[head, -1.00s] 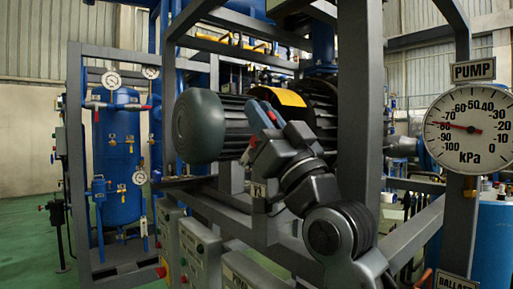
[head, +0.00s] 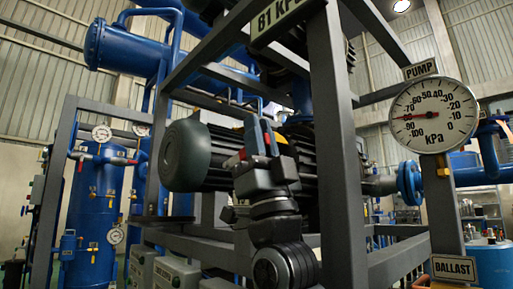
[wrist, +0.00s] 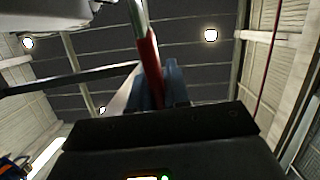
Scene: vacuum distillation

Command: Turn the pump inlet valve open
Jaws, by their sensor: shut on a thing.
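My gripper (head: 258,140) points upward in front of the grey pump motor (head: 188,155) in the head view. In the wrist view my gripper (wrist: 158,88) has its blue fingers closed around a red-sleeved lever (wrist: 149,62), whose bare metal part runs up out of the picture. A small patch of red (head: 267,139) shows at the fingers in the head view. The valve body that the lever belongs to is not clearly visible, so I cannot tell its angle. The round PUMP gauge (head: 434,115) is at the right, its needle pointing left near -80 to -90 kPa.
A grey frame post (head: 338,160) stands close to the right of my arm. Grey control boxes (head: 177,273) are low at the left. A blue tank (head: 93,205) stands behind at the left. A BALLAST label (head: 453,267) sits below the gauge.

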